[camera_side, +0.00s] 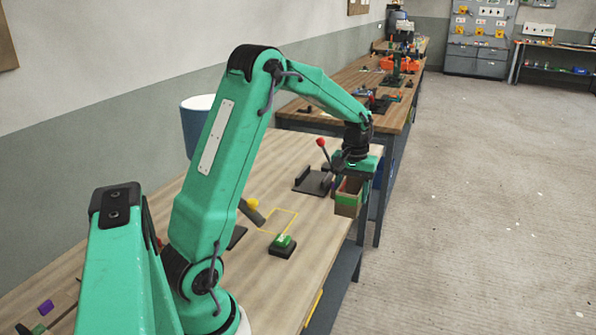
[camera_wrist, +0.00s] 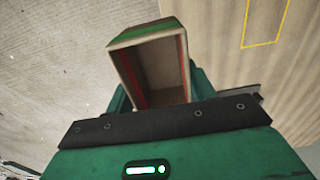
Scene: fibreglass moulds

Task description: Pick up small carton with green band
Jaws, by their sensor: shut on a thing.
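The small carton with green band (camera_side: 347,203) is brown cardboard with a green stripe near its top. My gripper (camera_side: 354,182) is shut on it and holds it up by the right edge of the wooden table. In the wrist view the carton (camera_wrist: 151,35) shows an open, empty-looking inside with red along its inner walls. The gripper (camera_wrist: 160,95) sits around its near part, and the fingertips are largely hidden.
Another workbench (camera_side: 350,80) stands behind. The floor on the right is clear.

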